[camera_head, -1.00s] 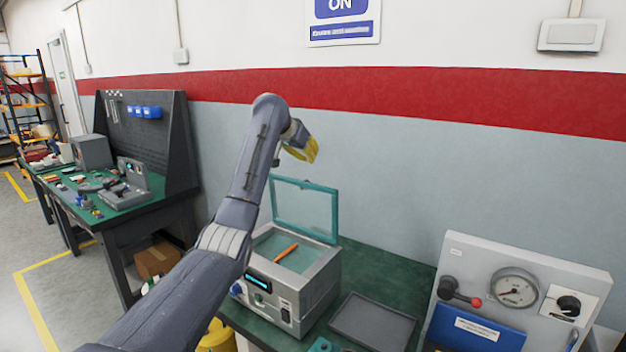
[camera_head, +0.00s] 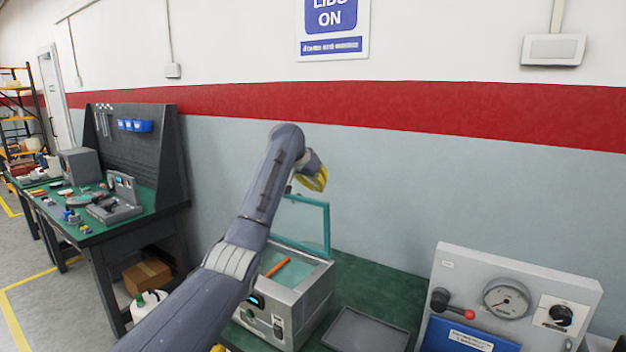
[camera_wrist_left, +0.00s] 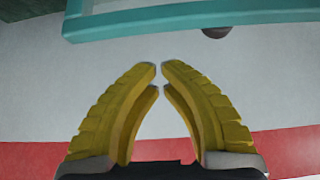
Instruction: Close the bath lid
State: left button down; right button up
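The bath is a grey box (camera_head: 313,297) on the green bench, with an orange object (camera_head: 278,266) inside its open top. Its lid, a teal frame with a clear pane (camera_head: 304,222), stands upright at the back. The lid's teal edge (camera_wrist_left: 150,22) lies beyond the tips, with a dark round knob (camera_wrist_left: 215,32). Contact is not visible.
A grey tray (camera_head: 366,331) lies right of the bath. A gauge panel (camera_head: 535,290) with a red-tipped lever stands farther right. The wall is behind the bench. A second workbench (camera_head: 130,235) stands at left. My left arm covers the bath's left side.

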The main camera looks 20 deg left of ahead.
pick_arm(q)
jog(key=shift+s+a+f, duration=0.1)
jog(key=shift+s+f, duration=0.3)
jog(key=shift+s, duration=0.25)
jog(key=shift+s+a+f, duration=0.1)
jog(key=shift+s+f, duration=0.3)
jog(key=shift+s, duration=0.25)
jog(key=shift+s, duration=0.1)
